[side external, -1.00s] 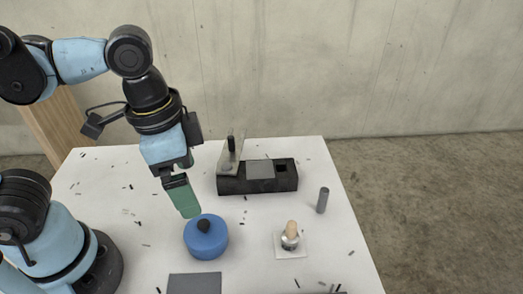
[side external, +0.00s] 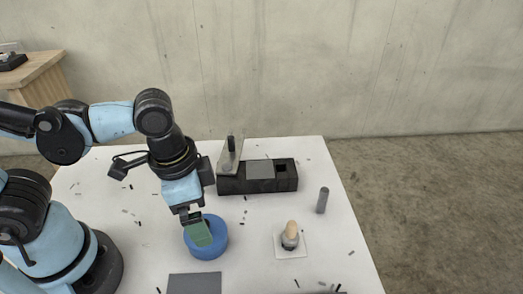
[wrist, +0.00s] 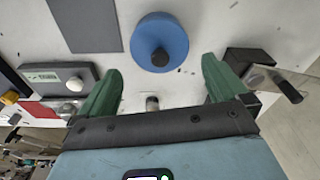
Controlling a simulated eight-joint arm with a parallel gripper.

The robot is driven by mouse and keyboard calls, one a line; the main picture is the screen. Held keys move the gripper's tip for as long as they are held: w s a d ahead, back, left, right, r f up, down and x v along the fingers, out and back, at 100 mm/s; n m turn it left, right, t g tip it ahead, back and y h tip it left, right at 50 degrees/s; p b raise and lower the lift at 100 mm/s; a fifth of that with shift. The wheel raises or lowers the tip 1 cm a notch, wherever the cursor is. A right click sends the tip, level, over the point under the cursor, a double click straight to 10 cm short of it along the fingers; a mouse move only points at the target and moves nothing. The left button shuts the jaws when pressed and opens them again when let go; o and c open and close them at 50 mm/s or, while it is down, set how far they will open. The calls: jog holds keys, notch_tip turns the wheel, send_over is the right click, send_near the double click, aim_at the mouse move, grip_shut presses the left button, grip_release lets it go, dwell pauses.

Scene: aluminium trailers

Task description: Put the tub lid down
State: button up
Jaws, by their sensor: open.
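The blue round tub (side external: 209,250) stands on the white table, left of centre in the side view. Its blue lid (wrist: 160,30) with a black knob (wrist: 159,57) shows in the wrist view, ahead of my fingers. The lid appears to sit on the tub; I cannot make out a seam. My gripper (side external: 198,234) points down at the tub, its green fingers covering the knob in the side view. In the wrist view my gripper (wrist: 161,72) is open, with the fingers wide apart and the knob lying between their lines, apparently not touched.
A dark grey mat (side external: 194,284) lies in front of the tub. Behind stand a black block (side external: 284,178) and a grey bracket with a black handle (side external: 230,150). To the right are a grey cylinder (side external: 322,200) and a wooden-topped peg (side external: 291,232) on a white plate. Small dark bits are scattered about.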

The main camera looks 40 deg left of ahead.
jog(key=shift+f, duration=2.05)
jog(key=shift+c, duration=0.2)
jog(key=c, duration=0.8)
jog(key=shift+c, duration=0.2)
jog(key=shift+w+r, duration=0.1)
jog(key=shift+r, duration=0.05)
